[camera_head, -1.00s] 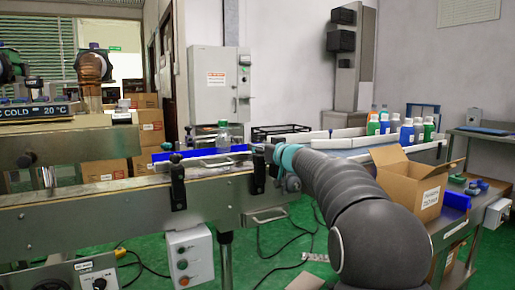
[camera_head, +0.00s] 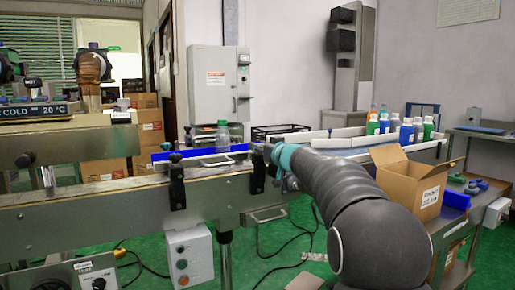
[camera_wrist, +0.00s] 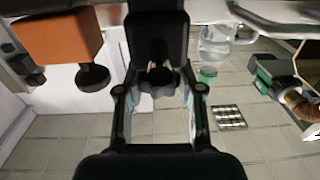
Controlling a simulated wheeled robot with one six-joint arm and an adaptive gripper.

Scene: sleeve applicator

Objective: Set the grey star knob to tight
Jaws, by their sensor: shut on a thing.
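A dark star-shaped knob (camera_wrist: 158,80), which I take for the grey star knob, sits between my fingers in the wrist view, below a black block (camera_wrist: 157,35). My gripper (camera_wrist: 159,90) is shut on it, with one finger on each side. In the head view my gripper (camera_head: 272,153) is at the conveyor's near side, by the right black clamp post (camera_head: 258,168), and the knob is hidden there. I cannot read any tight mark or the knob's setting.
The conveyor (camera_head: 110,206) runs across the left, with another black post (camera_head: 176,182) and a clear bottle (camera_head: 222,136). A control box (camera_head: 188,257) hangs below. An open carton (camera_head: 408,190) stands right of my arm. Several coloured bottles stand behind it.

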